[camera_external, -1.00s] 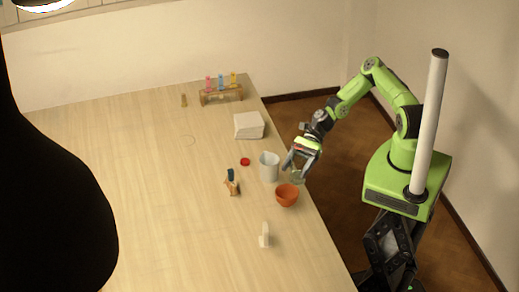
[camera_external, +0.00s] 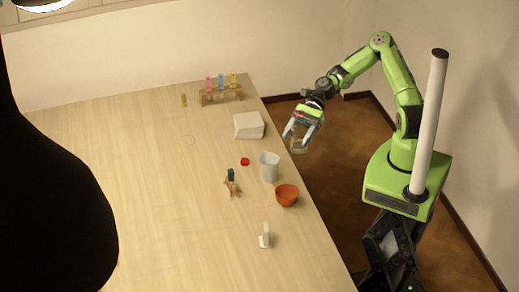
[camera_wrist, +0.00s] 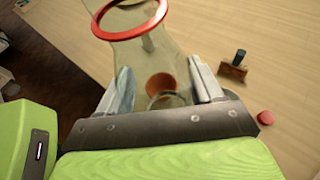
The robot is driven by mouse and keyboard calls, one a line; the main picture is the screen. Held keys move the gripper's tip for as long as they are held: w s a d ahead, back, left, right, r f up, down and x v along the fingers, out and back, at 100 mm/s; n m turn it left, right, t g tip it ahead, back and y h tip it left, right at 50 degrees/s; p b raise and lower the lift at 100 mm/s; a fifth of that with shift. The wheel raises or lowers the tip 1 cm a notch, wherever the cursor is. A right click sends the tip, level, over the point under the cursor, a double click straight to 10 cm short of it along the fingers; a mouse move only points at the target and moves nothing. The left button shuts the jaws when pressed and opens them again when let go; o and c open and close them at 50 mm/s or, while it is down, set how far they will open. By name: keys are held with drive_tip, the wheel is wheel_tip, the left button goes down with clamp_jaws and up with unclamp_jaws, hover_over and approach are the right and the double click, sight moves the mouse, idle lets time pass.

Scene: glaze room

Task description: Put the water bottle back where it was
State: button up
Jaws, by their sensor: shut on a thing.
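My gripper (camera_external: 298,136) is shut on a clear, see-through vessel (camera_external: 299,147), which looks like the water bottle. It hangs in the air by the table's right edge. In the wrist view the clear bottle (camera_wrist: 133,54) lies between the two fingers of my gripper (camera_wrist: 162,74), with a red ring (camera_wrist: 131,34) at its far end. An orange-brown bowl (camera_wrist: 161,84) shows through or past it. A faint round outline (camera_external: 188,140) marks the bare table, left of a pale box.
On the table (camera_external: 150,200) stand the orange bowl (camera_external: 287,195), a whitish jug (camera_external: 269,167), a blue-topped wooden piece (camera_external: 232,182), a small red disc (camera_external: 245,161), the pale box (camera_external: 249,126), a white object (camera_external: 265,236), a tube rack (camera_external: 221,95) and a small vial (camera_external: 184,100). The left-middle is clear.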

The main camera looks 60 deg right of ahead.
drive_tip(key=w+a+b, duration=0.2)
drive_tip(key=a+b, duration=0.1)
drive_tip(key=a, duration=0.8)
drive_tip(key=w+a+b, duration=0.2)
drive_tip(key=a, duration=0.9)
drive_tip(key=shift+n+g, duration=0.3)
drive_tip(key=shift+g, duration=0.1)
wheel_tip(320, 180, down, 15)
drive_tip(key=shift+w+r+b, duration=0.15)
drive_tip(key=shift+r+b, duration=0.05)
drive_tip(key=shift+b, duration=0.1)
drive_tip(key=shift+f, duration=0.2)
drive_tip(key=o, duration=1.2)
drive_tip(key=shift+r, duration=0.1)
